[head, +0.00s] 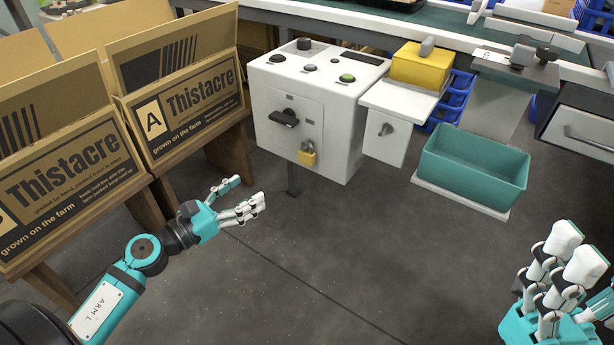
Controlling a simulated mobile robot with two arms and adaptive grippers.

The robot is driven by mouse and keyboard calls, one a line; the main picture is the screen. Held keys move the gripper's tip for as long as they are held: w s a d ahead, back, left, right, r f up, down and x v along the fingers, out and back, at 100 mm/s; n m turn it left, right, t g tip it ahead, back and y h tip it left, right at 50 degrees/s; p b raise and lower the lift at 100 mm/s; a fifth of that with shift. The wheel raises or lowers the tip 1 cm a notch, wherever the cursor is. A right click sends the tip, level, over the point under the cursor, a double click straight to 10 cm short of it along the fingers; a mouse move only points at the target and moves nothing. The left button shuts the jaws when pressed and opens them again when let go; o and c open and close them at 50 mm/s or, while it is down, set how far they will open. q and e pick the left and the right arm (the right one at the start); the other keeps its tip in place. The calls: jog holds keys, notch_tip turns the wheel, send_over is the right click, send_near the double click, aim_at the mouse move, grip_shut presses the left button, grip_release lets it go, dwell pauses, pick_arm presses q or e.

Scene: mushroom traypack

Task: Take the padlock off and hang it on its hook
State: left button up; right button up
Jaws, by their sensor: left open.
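The yellow padlock (307,153) hangs on the front panel of the white control box (345,140), below and to the right of a black handle (284,118). A small grey hook-like part (385,129) is on the white panel to the right of the box; I cannot tell for sure that it is the padlock's hook. My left gripper (245,193) is open and empty, in front of the box, below and left of the padlock and apart from it. My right gripper (571,250) is at the lower right with its fingers up, far from the padlock; its opening is unclear.
Cardboard boxes (185,88) stand on wooden supports at the left. A conveyor (370,20) runs along the back. The grey floor (330,260) in front is clear.

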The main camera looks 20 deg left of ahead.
pick_arm(q)
jog(key=p, duration=0.2)
send_near(299, 152)
jog(key=w+d, duration=0.3)
jog(key=d, duration=0.1)
jog(key=shift+m, duration=0.3)
jog(key=w, duration=0.1)
jog(key=w+r, duration=0.1)
jog(key=w, duration=0.2)
jog(key=shift+w+d+r, duration=0.1)
jog(key=shift+d+r, duration=0.25)
jog(key=shift+d, duration=0.05)
jog(key=shift+w+d, duration=0.2)
jog(key=shift+w, duration=0.1)
jog(key=c, duration=1.4)
